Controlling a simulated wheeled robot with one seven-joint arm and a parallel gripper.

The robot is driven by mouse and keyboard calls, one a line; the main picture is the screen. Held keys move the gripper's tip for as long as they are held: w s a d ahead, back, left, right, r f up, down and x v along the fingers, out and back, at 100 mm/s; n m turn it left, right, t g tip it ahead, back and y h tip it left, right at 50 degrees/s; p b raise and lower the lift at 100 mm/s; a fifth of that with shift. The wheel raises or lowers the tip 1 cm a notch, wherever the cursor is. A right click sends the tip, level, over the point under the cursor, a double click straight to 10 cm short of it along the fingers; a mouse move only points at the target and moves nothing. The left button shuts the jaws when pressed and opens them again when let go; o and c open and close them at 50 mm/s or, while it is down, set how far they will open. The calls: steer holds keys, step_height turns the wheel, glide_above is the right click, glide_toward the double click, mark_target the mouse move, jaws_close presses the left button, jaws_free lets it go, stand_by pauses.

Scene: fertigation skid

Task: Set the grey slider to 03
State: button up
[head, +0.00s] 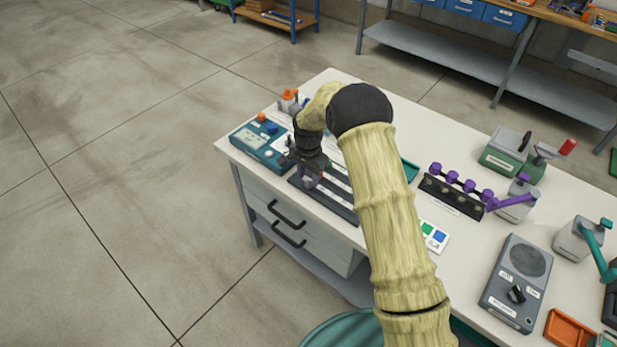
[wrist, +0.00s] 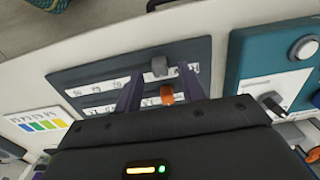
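The dark slider panel (wrist: 62,78) lies on the bench top, with white scale strips beside its slots; the marks are too small to read surely. The grey slider (wrist: 158,66) is a small block on the upper slot in the wrist view, towards the right part of its scale. An orange slider (wrist: 167,93) sits just below it, on the neighbouring slot. My gripper (wrist: 158,80) is open over the panel, one finger to each side of the sliders, with no clear contact. In the head view my gripper (head: 311,172) hides part of the panel (head: 342,207).
A teal control box (wrist: 250,60) with a round button and a switch stands close to the right of the panel in the wrist view. A colour card (wrist: 38,124) lies left. Purple-knobbed valves (head: 455,190) and a grey speaker box (head: 516,283) stand farther along the bench.

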steer(key=shift+f, duration=0.7)
